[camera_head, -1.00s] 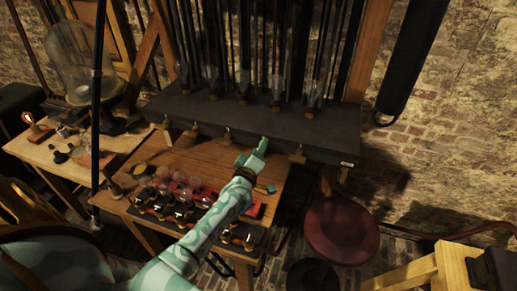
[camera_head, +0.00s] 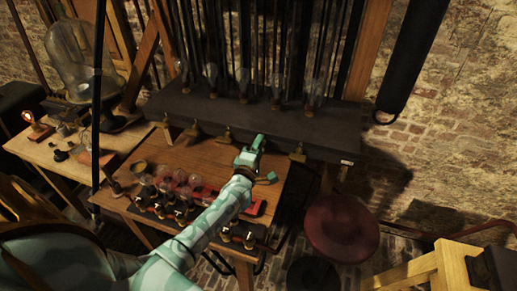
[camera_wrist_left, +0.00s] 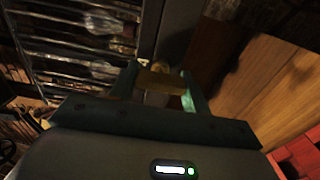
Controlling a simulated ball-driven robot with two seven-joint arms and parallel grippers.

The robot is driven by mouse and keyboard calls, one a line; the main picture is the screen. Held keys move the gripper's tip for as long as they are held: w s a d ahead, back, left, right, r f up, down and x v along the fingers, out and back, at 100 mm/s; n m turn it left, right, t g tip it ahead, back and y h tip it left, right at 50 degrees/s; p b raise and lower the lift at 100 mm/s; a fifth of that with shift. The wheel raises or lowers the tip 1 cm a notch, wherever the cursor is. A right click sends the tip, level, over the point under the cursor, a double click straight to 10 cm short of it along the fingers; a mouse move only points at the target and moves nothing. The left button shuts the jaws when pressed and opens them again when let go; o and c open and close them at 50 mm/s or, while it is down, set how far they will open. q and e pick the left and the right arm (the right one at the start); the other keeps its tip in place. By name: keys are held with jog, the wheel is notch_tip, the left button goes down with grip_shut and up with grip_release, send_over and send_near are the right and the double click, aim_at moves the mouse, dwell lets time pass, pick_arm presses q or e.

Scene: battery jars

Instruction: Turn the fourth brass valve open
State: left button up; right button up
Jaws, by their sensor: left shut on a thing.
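A row of brass valves hangs along the front edge of the dark shelf (camera_head: 250,118). The first (camera_head: 167,131), second (camera_head: 193,130), third (camera_head: 227,136) and fifth (camera_head: 298,154) are in plain sight in the head view. My left gripper (camera_head: 258,142) is at the fourth place in the row and hides the valve there. In the left wrist view, a brass valve handle (camera_wrist_left: 160,82) sits between its two fingers, which are shut on it. The valve's stem is mostly hidden. My right gripper is in neither view.
A round red stool (camera_head: 342,228) stands at right.

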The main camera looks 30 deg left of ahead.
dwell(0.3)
pick_arm(q)
jog(key=o, duration=1)
jog(key=v, duration=1.6)
jog(key=shift+s+p, duration=0.2)
jog(key=shift+p, duration=0.1)
jog(key=shift+f, duration=0.1)
